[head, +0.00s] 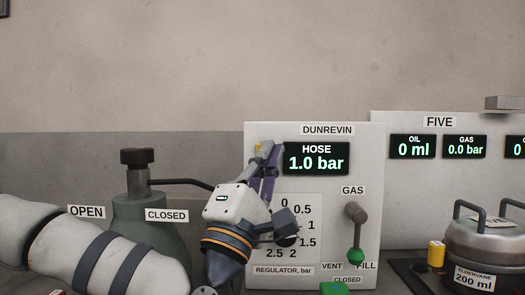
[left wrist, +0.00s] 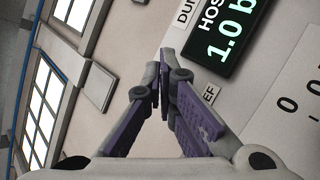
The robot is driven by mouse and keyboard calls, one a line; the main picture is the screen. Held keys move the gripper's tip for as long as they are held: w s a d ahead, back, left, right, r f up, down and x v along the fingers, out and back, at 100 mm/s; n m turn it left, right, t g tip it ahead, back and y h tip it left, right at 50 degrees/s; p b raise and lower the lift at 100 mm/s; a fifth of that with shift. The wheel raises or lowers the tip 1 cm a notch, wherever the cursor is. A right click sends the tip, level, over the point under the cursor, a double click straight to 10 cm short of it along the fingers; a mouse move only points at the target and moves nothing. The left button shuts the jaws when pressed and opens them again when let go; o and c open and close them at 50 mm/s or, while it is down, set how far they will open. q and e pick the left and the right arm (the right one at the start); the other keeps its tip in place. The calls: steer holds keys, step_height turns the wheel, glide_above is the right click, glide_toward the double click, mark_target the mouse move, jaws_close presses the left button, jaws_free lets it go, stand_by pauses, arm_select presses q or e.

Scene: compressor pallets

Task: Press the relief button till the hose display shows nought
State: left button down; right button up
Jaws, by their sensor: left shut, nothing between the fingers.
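The white panel marked DUNREVIN (head: 260,131) carries the hose display (head: 316,158), which reads 1.0 bar in green-white digits. The display also shows in part in the left wrist view (left wrist: 228,35). My left gripper (head: 268,147) is shut and empty, its fingertips at the panel's face just left of the display. In the left wrist view its purple-grey fingers (left wrist: 163,58) meet, beside a partly covered label ending in EF (left wrist: 209,94). The relief button is not clearly seen; a small yellow patch shows by the fingertips in the head view. I cannot tell whether they touch it.
Below the display are a regulator dial (head: 300,218), partly behind my left gripper, and a gas lever (head: 356,230) with a green knob. A green bottle (head: 150,225) stands left. A lidded metal pot (head: 490,245) stands right, before panel FIVE (head: 400,122).

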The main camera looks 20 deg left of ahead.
arm_select(q)
steer(key=shift+w+a, duration=0.2)
steer(key=shift+w, duration=0.25)
stand_by(1.9)
steer(key=shift+s+d, duration=0.25)
steer(key=shift+s, duration=0.6)
steer(key=s, duration=0.1)
steer(key=s+d, duration=0.1)
steer(key=s, duration=0.1)
steer(key=s+p, duration=0.1)
steer(key=s, duration=0.1)
steer(key=shift+d, duration=0.25)
steer(key=shift+w, duration=0.1)
